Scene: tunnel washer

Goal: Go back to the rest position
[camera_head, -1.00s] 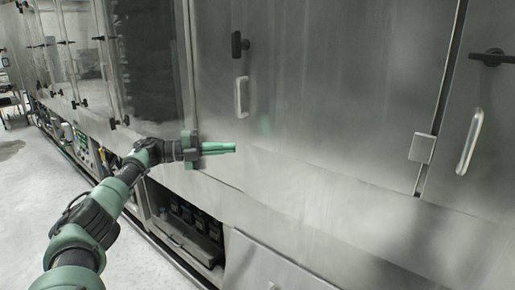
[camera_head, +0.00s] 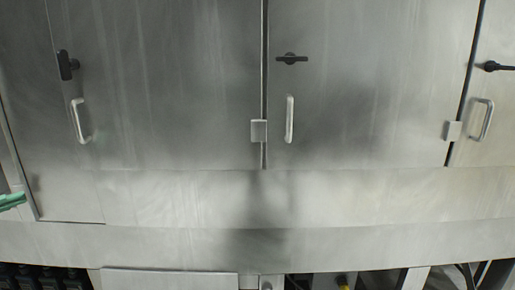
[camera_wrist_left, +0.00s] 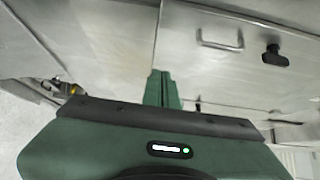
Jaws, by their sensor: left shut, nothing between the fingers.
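My left gripper (camera_head: 12,201) shows only as green fingertips at the left edge of the head view, in front of the steel washer panel (camera_head: 200,200). In the left wrist view its green fingers (camera_wrist_left: 161,90) lie together, shut with nothing between them. They point toward the steel washer front, and I cannot tell the exact gap. The rest of my left arm is outside the head view. My right gripper is in neither view.
The washer doors carry metal handles (camera_head: 290,120), black latches (camera_head: 292,58) and small steel hinge blocks (camera_head: 259,130). Below the lower panel are open bays with dark components (camera_head: 40,278) and cables. In the left wrist view, pale floor (camera_wrist_left: 25,125) shows at the left.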

